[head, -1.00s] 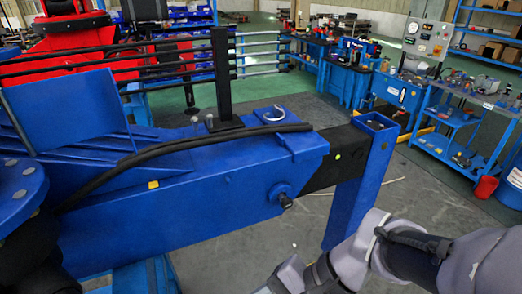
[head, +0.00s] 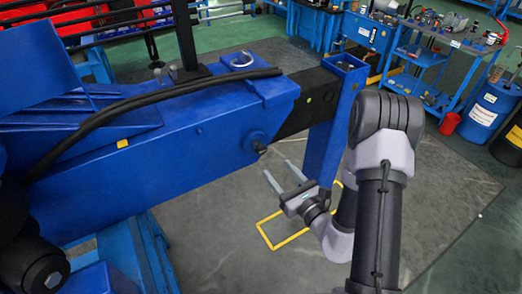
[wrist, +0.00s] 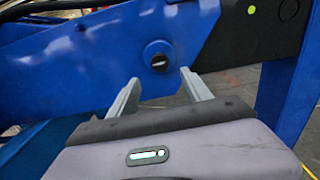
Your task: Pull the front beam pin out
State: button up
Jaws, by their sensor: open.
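The front beam pin (head: 261,148) is a short dark pin end sticking out of a round blue boss on the side of the blue beam (head: 180,140). My gripper (head: 276,168) is open and empty, just below and right of the pin in the head view. In the wrist view my gripper (wrist: 159,77) has its two grey fingers spread, with the pin just above the gap between their tips. No contact shows.
The black inner beam (head: 295,112) leads to an upright blue leg (head: 330,140), close to the right of my gripper. A yellow rectangle (head: 290,240) lies on the open floor below. A hose (head: 130,98) runs along the beam top.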

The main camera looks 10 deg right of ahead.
aim_at(263, 151)
jog(key=x, duration=1)
jog(key=shift+w, duration=0.35)
grip_shut()
dwell(0.7)
